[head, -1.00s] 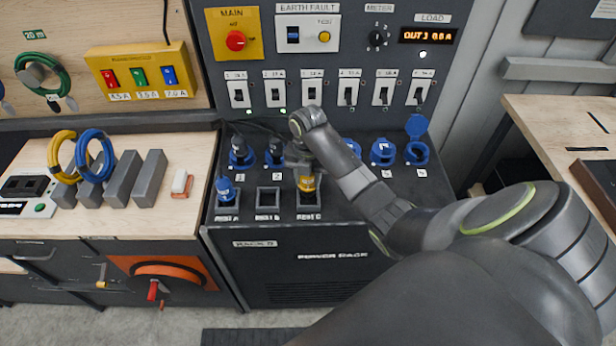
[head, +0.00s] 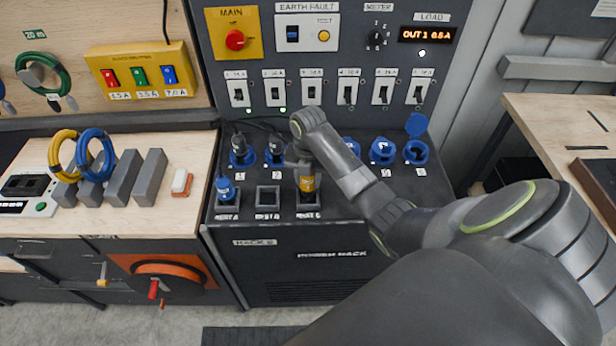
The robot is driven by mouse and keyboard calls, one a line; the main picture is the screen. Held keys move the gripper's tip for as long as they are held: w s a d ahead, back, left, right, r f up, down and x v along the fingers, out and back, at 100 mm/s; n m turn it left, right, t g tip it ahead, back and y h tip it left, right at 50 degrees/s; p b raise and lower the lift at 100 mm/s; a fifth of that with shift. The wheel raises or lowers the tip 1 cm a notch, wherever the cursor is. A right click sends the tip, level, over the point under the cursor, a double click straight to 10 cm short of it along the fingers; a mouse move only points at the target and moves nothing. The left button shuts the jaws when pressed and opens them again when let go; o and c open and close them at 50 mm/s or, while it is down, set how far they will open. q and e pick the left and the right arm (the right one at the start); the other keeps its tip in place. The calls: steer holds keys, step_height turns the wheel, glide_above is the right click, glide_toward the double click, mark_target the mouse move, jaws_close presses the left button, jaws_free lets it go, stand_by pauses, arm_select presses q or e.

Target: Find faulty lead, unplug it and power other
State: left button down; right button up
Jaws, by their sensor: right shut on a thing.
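My right gripper (head: 304,168) is shut on the yellow plug (head: 307,184), which stands upright at the REST C holder (head: 308,213). I cannot tell whether the plug is fully seated there. A blue plug (head: 225,187) stands in REST A. REST B (head: 268,197) is empty. Dark-bodied plugs sit in blue outlet 1 (head: 240,158) and outlet 2 (head: 274,158). Outlet 3 is hidden behind my right arm. The load display (head: 429,35) seems to read OUT 1, with blurred amps. My left gripper is out of view.
A row of switches (head: 311,90) runs above the outlets, with green lamps under the first two. A red MAIN knob (head: 235,41), earth fault panel (head: 307,34) and meter knob (head: 376,38) sit higher.

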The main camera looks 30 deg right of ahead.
steer(key=shift+f+b, duration=0.65)
steer(key=shift+f, duration=0.65)
stand_by(0.4)
steer(key=o, duration=1.1)
steer(key=shift+o, duration=0.2)
steer(key=shift+r, duration=0.1)
